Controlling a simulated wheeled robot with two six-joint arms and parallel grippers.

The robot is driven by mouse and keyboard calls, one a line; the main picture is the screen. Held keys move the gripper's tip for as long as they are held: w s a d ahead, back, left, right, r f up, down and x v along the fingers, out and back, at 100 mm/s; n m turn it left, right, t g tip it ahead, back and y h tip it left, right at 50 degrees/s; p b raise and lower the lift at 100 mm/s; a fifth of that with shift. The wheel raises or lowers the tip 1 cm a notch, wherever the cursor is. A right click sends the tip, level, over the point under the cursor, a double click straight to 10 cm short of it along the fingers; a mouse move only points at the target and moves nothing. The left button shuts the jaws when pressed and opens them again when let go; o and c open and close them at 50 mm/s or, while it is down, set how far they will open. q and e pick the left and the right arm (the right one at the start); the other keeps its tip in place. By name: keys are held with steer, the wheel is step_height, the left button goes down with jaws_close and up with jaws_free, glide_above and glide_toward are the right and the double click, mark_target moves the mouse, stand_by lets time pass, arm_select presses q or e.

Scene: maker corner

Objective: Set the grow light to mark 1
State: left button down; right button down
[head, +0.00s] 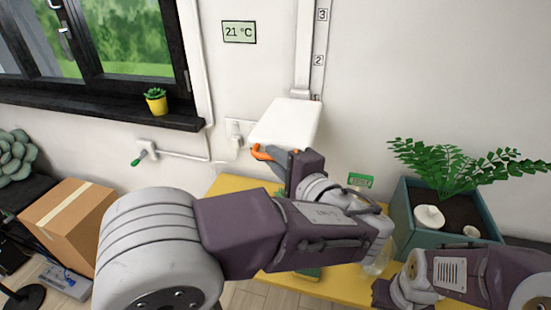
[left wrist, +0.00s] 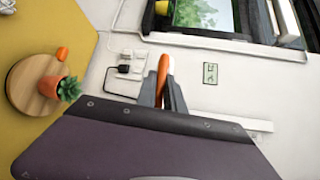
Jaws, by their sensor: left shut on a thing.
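The grow light (head: 288,122) is a white panel on a vertical white rail (head: 303,50) on the wall. Beside the rail is a strip with marks 3 (head: 323,15) and 2 (head: 319,60). The panel's upper edge is level with a small, partly hidden label below mark 2, with a bit of red there. My left gripper (head: 283,160) is shut on the light's orange handle (head: 261,152) at the panel's lower front. The handle also shows between the fingers in the left wrist view (left wrist: 163,70). My right arm shows at lower right, but its gripper does not.
A yellow table (head: 222,186) stands below, with a glass jar (head: 381,262). A teal planter (head: 442,240) with a fern is at right. A cardboard box (head: 68,217) is at left. A potted plant (head: 156,103) stands on the windowsill. A 21 °C display (head: 239,32) hangs left of the rail.

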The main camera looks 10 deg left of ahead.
arm_select(q)
steer(key=shift+f, duration=0.35)
steer(key=c, duration=1.7)
jaws_free()
steer(key=shift+r, duration=0.1)
steer(key=v, duration=0.9)
